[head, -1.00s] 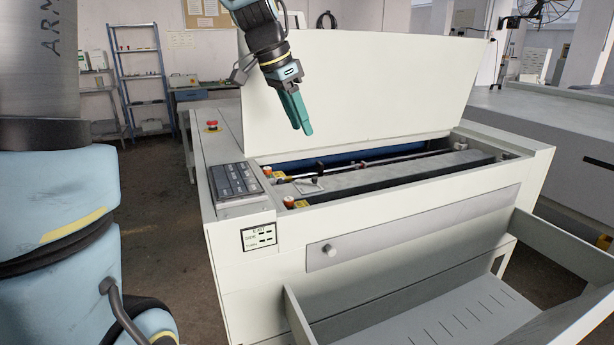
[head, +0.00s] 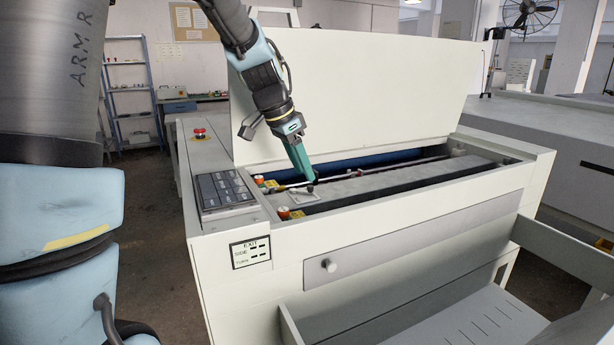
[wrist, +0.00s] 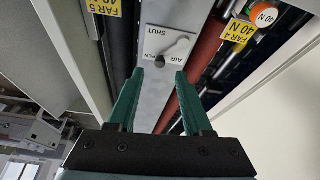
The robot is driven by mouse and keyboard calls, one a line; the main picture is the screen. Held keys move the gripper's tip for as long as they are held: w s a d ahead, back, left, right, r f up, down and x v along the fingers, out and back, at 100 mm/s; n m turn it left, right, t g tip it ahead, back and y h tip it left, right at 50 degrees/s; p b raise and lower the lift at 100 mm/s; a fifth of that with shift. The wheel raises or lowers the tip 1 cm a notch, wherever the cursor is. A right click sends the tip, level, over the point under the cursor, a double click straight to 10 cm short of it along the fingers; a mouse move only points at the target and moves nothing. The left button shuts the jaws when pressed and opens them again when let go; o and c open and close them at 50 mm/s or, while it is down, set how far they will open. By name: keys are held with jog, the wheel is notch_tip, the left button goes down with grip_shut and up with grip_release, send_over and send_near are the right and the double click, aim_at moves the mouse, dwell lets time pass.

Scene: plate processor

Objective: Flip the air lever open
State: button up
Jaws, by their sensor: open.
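The air lever (wrist: 176,48) is a short grey bar with a dark knob at one end. It sits on a small white plate (wrist: 153,43) marked AIR, SHUT and OPEN, and lies at a slant. Which mark it points to I cannot tell. In the head view the plate (head: 303,198) is on the grey bar inside the machine. My gripper (wrist: 159,75) has green fingers spread apart with nothing between them. The lever's knob shows just beyond the gap between the fingertips; I cannot tell whether they touch. In the head view my gripper (head: 312,180) reaches down into the machine's opening.
The raised lid (head: 350,90) stands behind the opening. Orange-topped knobs with yellow labels (head: 284,212) line the left end. In the wrist view a red roller (wrist: 210,50) runs right of the lever and a yellow FAR 4 label (wrist: 240,30) lies beyond.

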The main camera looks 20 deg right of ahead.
aim_at(310, 186)
jog(key=shift+p+x, duration=0.35)
jog(key=shift+x, duration=1.65)
jog(key=shift+c, duration=0.2)
grip_shut()
